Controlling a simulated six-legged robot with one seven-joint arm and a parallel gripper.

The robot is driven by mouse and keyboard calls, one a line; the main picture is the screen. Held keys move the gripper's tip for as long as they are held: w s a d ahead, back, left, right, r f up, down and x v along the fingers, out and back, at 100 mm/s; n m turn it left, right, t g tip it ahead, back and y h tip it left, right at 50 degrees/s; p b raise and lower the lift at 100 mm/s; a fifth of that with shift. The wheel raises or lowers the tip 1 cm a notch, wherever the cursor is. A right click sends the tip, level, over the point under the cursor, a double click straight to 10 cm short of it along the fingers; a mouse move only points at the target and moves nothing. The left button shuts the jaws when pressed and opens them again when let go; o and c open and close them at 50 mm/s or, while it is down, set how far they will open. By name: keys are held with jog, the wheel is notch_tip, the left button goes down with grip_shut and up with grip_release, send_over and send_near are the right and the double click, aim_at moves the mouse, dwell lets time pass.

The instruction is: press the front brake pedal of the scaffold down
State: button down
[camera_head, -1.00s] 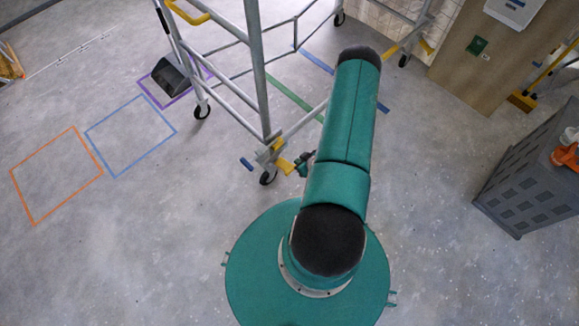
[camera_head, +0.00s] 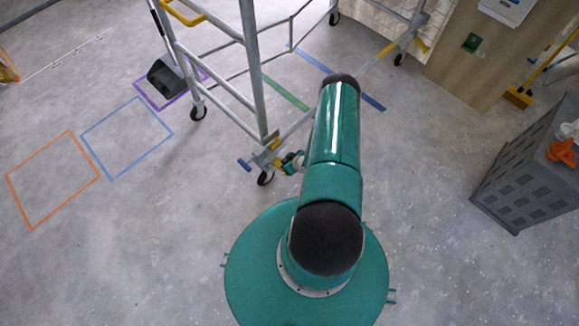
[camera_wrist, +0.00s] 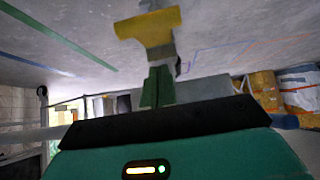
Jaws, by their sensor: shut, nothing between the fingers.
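The scaffold (camera_head: 252,75) is a grey tube frame on black castors, at the upper middle of the head view. Its near castor (camera_head: 265,178) has a yellow brake pedal (camera_head: 277,164) beside it. In the wrist view the yellow pedal (camera_wrist: 148,25) has a wide plate and a narrower stem. My gripper (camera_head: 293,162) is just right of the pedal in the head view, partly hidden by my arm. In the wrist view my gripper's green fingertips (camera_wrist: 158,84) are shut and empty, overlapping the pedal's stem end. I cannot tell whether they touch it or how far the pedal is tilted.
A grey crate (camera_head: 525,180) with orange items on top stands at the right. A wooden panel (camera_head: 480,55) and a yellow broom (camera_head: 518,97) are at the upper right. A dark dustpan (camera_head: 165,77) lies left of the scaffold. Floor around the near castor is clear.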

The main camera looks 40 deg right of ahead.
jog(key=shift+s+f, duration=0.95)
jog(key=shift+f, duration=0.25)
jog(key=shift+s+f, duration=0.35)
jog(key=shift+f, duration=0.1)
notch_tip(320, 180, down, 8)
jog(key=s, duration=0.1)
jog(key=shift+s, duration=0.4)
dwell(0.3)
jog(key=shift+w+r, duration=0.1)
jog(key=shift+w, duration=0.05)
